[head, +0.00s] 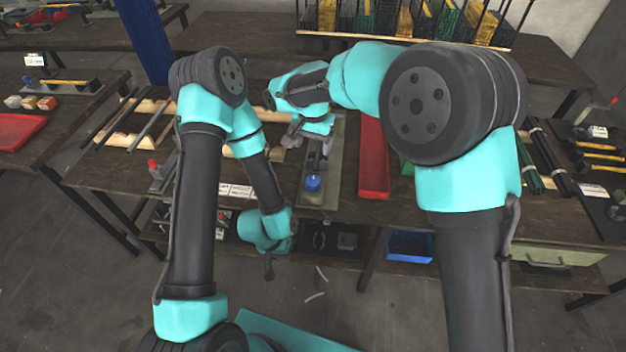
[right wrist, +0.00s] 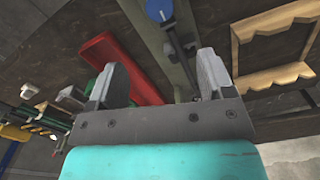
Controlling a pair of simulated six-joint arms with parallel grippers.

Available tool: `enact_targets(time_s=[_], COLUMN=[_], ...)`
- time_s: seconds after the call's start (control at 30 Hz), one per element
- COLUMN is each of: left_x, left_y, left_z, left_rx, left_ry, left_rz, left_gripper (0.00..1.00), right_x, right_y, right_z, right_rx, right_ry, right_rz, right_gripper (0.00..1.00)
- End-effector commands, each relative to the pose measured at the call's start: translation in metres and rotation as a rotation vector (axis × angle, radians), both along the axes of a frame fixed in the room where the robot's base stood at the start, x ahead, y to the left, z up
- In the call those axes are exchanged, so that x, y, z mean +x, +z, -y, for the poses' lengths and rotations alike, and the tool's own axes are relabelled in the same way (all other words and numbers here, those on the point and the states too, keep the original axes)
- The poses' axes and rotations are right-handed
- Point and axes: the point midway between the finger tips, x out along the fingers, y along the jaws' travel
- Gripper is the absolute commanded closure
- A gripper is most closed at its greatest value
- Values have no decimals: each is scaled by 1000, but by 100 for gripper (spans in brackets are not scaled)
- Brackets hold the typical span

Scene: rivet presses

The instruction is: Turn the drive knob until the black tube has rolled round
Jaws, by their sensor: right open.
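The blue knob (head: 313,183) sits at the front end of a grey-green plate (head: 318,199) on the table. It also shows at the top of the right wrist view (right wrist: 159,10). A dark rod (right wrist: 178,45) runs from the knob along the plate; I cannot tell whether it is the black tube. My right gripper (head: 308,137) is over the plate, behind the knob. In the wrist view its fingers (right wrist: 158,62) are apart, with nothing held between them. My left gripper (head: 268,266) hangs low by the table's front edge, left of the knob; its jaws are too small to read.
A long red tray (head: 373,165) lies right of the plate. A wooden rack (head: 128,138) with dark rods is on the left. Dark and green rods (head: 545,160) lie at the right. A blue bin (head: 409,246) is on the lower shelf. A blue post (head: 148,40) stands behind.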

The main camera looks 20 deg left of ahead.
Motion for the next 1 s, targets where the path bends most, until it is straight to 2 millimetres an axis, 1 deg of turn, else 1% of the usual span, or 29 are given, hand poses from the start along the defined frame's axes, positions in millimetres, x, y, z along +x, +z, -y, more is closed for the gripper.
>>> enact_targets(time_s=[0.7, 0.8, 0.9, 1.0], left_x=[0, 0, 0, 0], left_y=[0, 0, 0, 0], left_z=[0, 0, 0, 0], left_rx=[0, 0, 0, 0], left_ry=[0, 0, 0, 0], left_rz=[0, 0, 0, 0], left_gripper=[100, 100, 100, 100], right_x=[0, 0, 0, 0], right_y=[-121, -136, -147, -153], right_z=[0, 0, 0, 0], right_rx=[-1, 0, 0, 1], right_ry=[0, 1, 0, 0], right_rz=[-1, -1, -1, 0], right_gripper=[25, 25, 25, 25])
